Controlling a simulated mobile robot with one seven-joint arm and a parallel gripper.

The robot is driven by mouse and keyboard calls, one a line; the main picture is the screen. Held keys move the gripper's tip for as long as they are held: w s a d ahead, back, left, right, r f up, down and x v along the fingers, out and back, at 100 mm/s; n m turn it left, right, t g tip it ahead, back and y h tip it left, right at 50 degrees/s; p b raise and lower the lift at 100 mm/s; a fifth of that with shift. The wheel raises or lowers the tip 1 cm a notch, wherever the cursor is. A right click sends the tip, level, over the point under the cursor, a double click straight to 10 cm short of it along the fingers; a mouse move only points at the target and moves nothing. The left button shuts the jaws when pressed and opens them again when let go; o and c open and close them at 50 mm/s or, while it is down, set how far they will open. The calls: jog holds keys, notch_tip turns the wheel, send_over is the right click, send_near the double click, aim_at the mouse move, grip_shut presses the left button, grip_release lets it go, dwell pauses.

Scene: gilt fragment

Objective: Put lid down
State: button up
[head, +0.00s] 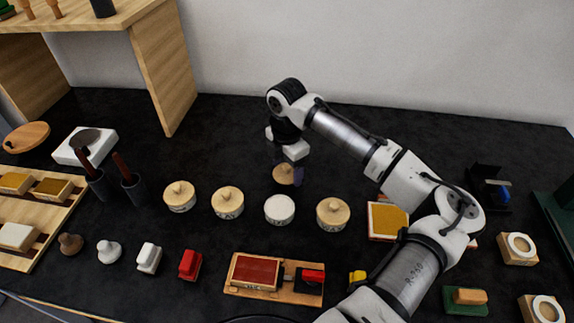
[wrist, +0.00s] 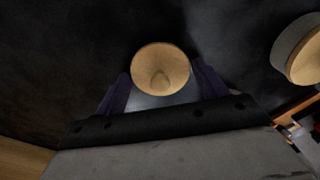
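The round wooden lid (wrist: 160,58) sits between the two dark fingers of my gripper (wrist: 160,80) in the wrist view, its knob facing the camera. The fingers meet its opposite edges. In the head view the lid (head: 283,175) is under my gripper (head: 286,168), behind the row of jars, partly covered by a finger. I cannot tell whether it touches the black table. The lidless jar (head: 279,209) with a white top stands just in front of it, between lidded jars.
Lidded round jars (head: 228,202) stand beside the lidless one, with another (head: 333,213) to its right. A red ink pad (head: 254,271) and stamps are in front. Dark cups (head: 133,188) holding tools stand left, near a wooden shelf (head: 163,70). The black table (head: 225,135) behind the jars is clear.

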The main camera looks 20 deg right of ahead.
aim_at(287, 166)
jog(key=shift+o, duration=1.3)
jog(key=shift+r, duration=0.15)
notch_tip(287, 166, up, 12)
jog(key=b, duration=0.2)
